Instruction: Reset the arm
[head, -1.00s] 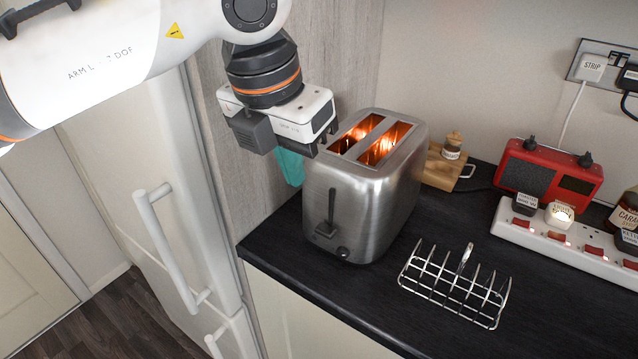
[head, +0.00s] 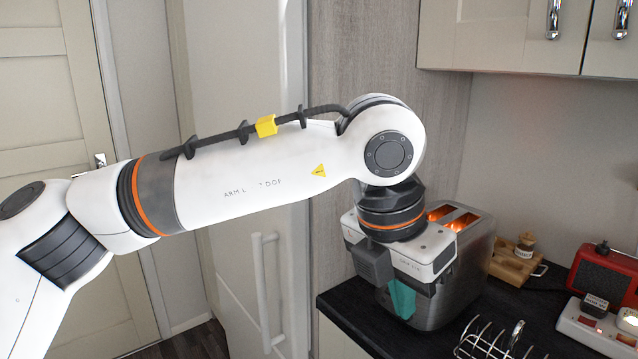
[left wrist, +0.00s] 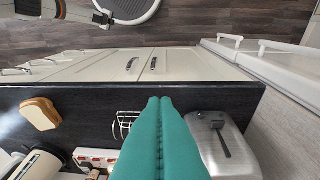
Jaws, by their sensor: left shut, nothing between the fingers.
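The steel toaster (head: 470,275) stands on the dark counter, its slots glowing orange in the head view. My left gripper (head: 402,300) is in front of it and hides most of its front face, including the lever. In the left wrist view the toaster (left wrist: 205,128) is to the right of my shut teal fingers (left wrist: 160,99). The dark lever (left wrist: 219,127) shows on its front, at the end of its slot nearer the counter edge. The fingers hold nothing and look apart from the lever. My right gripper is not in view.
A wire toast rack (head: 488,342) stands on the counter near the toaster. A wooden board (head: 515,263), a red radio (head: 605,275) and a white power strip (head: 590,330) are to the right. A tall white door with a handle (head: 263,290) is left of the counter.

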